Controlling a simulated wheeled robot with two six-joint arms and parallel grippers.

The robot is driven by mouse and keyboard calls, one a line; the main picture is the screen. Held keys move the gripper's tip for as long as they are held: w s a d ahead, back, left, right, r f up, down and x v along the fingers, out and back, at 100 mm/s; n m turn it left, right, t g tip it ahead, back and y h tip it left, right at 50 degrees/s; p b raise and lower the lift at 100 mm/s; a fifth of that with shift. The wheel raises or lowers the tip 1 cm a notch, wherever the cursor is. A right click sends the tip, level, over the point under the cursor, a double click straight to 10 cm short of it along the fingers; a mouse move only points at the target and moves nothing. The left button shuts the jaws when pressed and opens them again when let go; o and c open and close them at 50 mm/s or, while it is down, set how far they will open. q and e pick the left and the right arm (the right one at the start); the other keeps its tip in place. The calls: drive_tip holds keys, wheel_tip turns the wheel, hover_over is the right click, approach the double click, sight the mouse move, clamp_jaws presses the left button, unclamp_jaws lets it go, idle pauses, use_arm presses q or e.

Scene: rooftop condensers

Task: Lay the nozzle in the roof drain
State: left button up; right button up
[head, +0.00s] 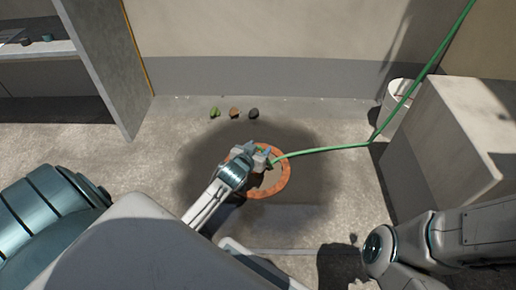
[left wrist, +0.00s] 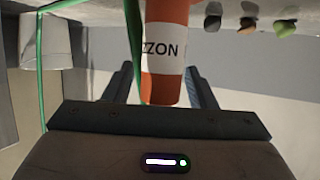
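The roof drain is an orange ring (head: 284,184) on the floor, inside a dark patch. My left gripper (head: 263,155) is over the ring's far side and hides part of it. A green hose (head: 320,151) leads from this gripper to the right. The hose also shows beside the nozzle in the left wrist view (left wrist: 133,45). The nozzle's far end is cut off there. My right gripper is out of view.
Green (head: 215,112), brown (head: 234,112) and dark (head: 253,113) small lumps lie behind the drain. A pale block (head: 450,130) and a white bucket (head: 398,98) stand at right. A grey panel (head: 103,60) and shelf (head: 38,50) are at left. Floor around the drain is clear.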

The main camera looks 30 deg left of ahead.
use_arm(q)
drive_tip(key=shift+r, duration=0.2)
drive_tip(key=p+v, duration=0.6)
drive_tip(key=v, duration=0.6)
